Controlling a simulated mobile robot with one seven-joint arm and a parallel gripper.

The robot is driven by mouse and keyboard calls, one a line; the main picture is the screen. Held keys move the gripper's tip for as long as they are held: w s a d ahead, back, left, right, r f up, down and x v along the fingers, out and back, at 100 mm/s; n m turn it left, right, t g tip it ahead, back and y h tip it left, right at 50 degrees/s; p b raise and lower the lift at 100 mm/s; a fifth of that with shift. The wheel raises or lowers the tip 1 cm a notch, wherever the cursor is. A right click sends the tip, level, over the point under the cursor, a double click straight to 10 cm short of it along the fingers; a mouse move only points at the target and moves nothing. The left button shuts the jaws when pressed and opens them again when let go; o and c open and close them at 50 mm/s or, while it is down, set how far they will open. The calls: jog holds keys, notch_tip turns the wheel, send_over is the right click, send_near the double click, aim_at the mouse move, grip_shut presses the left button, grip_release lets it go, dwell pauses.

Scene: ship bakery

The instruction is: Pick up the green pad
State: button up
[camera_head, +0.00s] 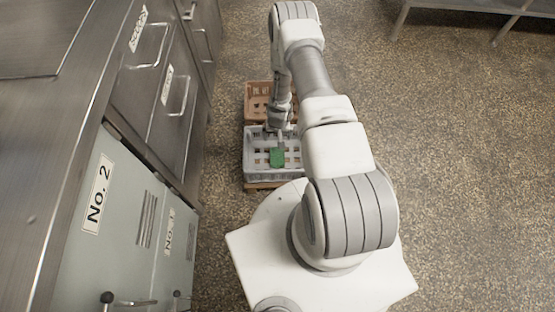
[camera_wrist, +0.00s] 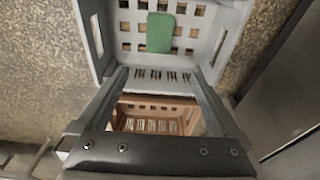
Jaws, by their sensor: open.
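In the wrist view the pad (camera_wrist: 160,32) is upper centre against the crate's slotted floor (camera_wrist: 188,30). My gripper (camera_head: 275,131) is over the far part of the grey crate, just beyond the pad in the head view. In the wrist view its two fingers (camera_wrist: 157,76) are spread apart with nothing between them, and the pad is beyond their tips. The gap between fingertips and pad is hard to judge.
An orange-brown crate (camera_head: 256,89) stands directly behind the grey one and shows between my fingers in the wrist view (camera_wrist: 160,108). Steel drawers and cabinets (camera_head: 150,80) run close along the left. Speckled floor (camera_head: 460,150) is open to the right. A metal rack (camera_head: 470,8) is at upper right.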

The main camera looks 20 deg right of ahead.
jog(key=b, duration=0.5)
send_over(277, 156)
jog(key=s, duration=0.2)
jog(key=f, duration=1.3)
jog(key=shift+w+f, duration=0.25)
jog(key=shift+f, duration=0.1)
jog(key=shift+w+f+b, duration=0.15)
jog(key=shift+f+b, duration=0.5)
jog(key=shift+f, duration=0.3)
jog(key=shift+w+f+b, duration=0.2)
jog(key=shift+f+b, duration=0.4)
jog(key=shift+f, duration=0.35)
jog(key=shift+w+f+b, duration=0.15)
jog(key=shift+f+b, duration=0.5)
jog(key=shift+f, duration=0.3)
jog(key=shift+c, duration=0.2)
jog(key=c, duration=1.1)
notch_tip(277, 156, up, 10)
jog(key=p, duration=0.5)
